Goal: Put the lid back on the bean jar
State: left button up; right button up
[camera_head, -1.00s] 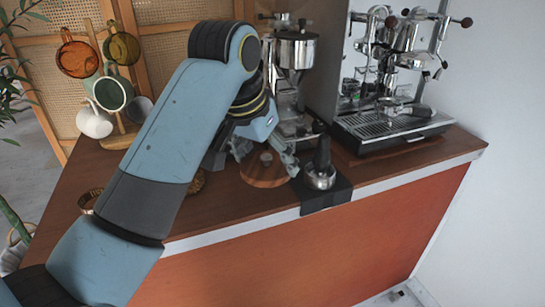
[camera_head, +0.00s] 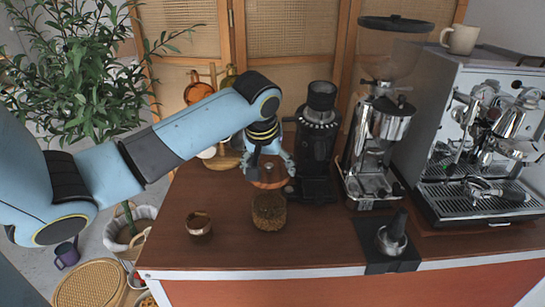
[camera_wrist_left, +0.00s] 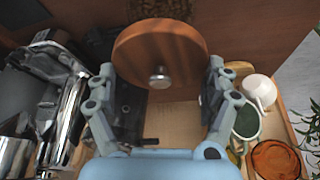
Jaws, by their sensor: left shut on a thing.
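The bean jar (camera_head: 269,213) is a squat clear jar full of brown beans. It stands open on the wooden counter in the head view. My left gripper (camera_head: 268,170) is shut on the lid (camera_head: 266,181), a round wooden disc with a small metal knob. The lid is held behind the jar's mouth in the picture, apart from it. In the left wrist view the lid (camera_wrist_left: 162,50) sits between the two fingers (camera_wrist_left: 162,85), knob facing the camera. My right gripper is not in view.
A small glass cup (camera_head: 199,224) stands left of the jar. A black grinder (camera_head: 316,150), a chrome grinder (camera_head: 377,150), a portafilter on a black mat (camera_head: 370,232) and the espresso machine (camera_head: 480,140) stand to the right. The counter front before the jar is clear.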

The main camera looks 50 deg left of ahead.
pick_arm(q)
jog(key=shift+f+b, duration=1.85)
jog(key=shift+b, duration=0.35)
jog(key=shift+f, duration=0.95)
jog(key=shift+r+p, duration=0.15)
jog(key=shift+p, duration=1)
jog(key=shift+f+p, duration=0.25)
jog(key=shift+p, duration=0.7)
jog(key=o, duration=1)
jog(key=shift+r, duration=0.1)
